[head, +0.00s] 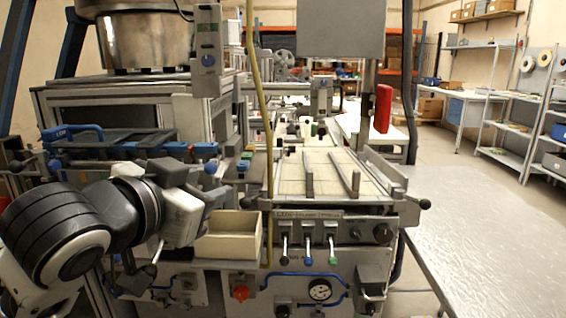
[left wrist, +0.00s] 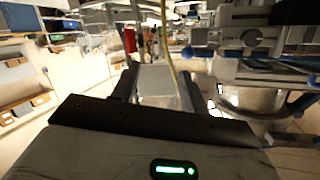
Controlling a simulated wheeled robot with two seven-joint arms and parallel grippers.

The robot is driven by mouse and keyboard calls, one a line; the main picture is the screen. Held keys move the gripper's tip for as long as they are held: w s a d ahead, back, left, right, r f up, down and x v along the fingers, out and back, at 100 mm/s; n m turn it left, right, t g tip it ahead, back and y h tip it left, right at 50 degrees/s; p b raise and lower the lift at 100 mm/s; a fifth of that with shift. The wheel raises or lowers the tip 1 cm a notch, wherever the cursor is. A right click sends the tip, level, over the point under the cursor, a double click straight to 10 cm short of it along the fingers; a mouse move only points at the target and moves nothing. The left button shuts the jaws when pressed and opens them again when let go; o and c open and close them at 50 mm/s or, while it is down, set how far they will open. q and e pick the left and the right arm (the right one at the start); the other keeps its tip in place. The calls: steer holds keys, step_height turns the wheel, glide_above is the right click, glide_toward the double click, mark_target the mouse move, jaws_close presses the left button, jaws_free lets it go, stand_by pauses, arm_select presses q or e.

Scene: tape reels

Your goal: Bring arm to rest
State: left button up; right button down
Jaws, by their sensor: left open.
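My left arm comes in from the lower left of the head view. Its gripper (head: 205,190) is held in the air in front of the machine, just left of a cream open bin (head: 230,240). In the left wrist view the two dark fingers of my left gripper (left wrist: 158,88) stand apart with nothing held between them. A pale surface shows beyond the gap, too blurred to name. My right arm and gripper are in neither view.
A machine bench (head: 330,215) with levers, a red knob (head: 240,292) and a gauge (head: 319,290) fills the middle. Blue-handled parts (head: 185,148) sit close behind my left gripper. A bare grey table (head: 490,235) lies at the right. Shelves (head: 505,100) stand at the back right.

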arm_select(q)
step_height(320, 180, down, 21)
steer(key=s+n+g, duration=0.2)
steer(key=s+a+f+n+g+y, duration=0.1)
steer(key=s+a+f+n+g, duration=0.1)
steer(key=s+f, duration=1.3)
step_height(320, 180, down, 4)
steer(key=shift+a+f+n+y, duration=0.1)
steer(key=shift+a+n+y, duration=0.2)
steer(key=shift+a+n, duration=0.1)
stand_by(1.2)
